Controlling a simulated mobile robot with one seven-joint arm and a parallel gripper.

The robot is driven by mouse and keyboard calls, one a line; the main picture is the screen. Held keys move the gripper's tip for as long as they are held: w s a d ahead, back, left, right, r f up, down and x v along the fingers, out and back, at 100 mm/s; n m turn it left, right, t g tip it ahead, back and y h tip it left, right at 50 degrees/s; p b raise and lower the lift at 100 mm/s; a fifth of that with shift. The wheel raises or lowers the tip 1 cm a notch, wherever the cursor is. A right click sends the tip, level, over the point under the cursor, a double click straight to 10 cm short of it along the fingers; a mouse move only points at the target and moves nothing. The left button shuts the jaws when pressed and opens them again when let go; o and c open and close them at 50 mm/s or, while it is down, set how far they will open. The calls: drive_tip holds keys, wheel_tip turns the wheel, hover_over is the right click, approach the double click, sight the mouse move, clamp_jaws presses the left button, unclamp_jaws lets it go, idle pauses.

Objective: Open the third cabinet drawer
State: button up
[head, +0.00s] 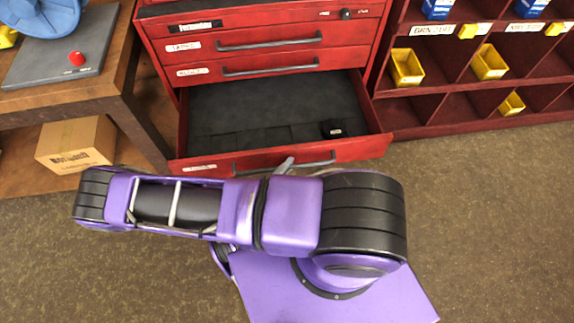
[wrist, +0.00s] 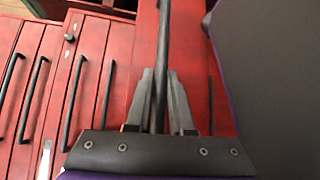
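The red cabinet (head: 155,42) stands ahead in the head view. Its lowest visible drawer (head: 366,149), below two shut drawers with long bar handles, is pulled well out and shows a dark interior. That drawer's handle (head: 318,162) is partly hidden behind my arm; it also shows as a dark bar in the wrist view (wrist: 163,40). My gripper (wrist: 160,95) has one finger on each side of this bar, close against it, and looks shut on it. In the head view only a grey bit of my gripper (head: 285,164) shows at the handle.
A small dark object (head: 332,129) lies in the open drawer. A wooden bench (head: 118,75) with a box (head: 75,145) beneath stands left. A red shelf (head: 430,112) with yellow bins stands right. The floor (head: 490,220) at right is clear.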

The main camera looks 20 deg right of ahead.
drive_tip(key=o, duration=0.3)
drive_tip(key=shift+o, duration=0.2)
drive_tip(key=v, duration=1.7)
drive_tip(key=shift+s+a, duration=0.15)
drive_tip(key=shift+s, duration=0.05)
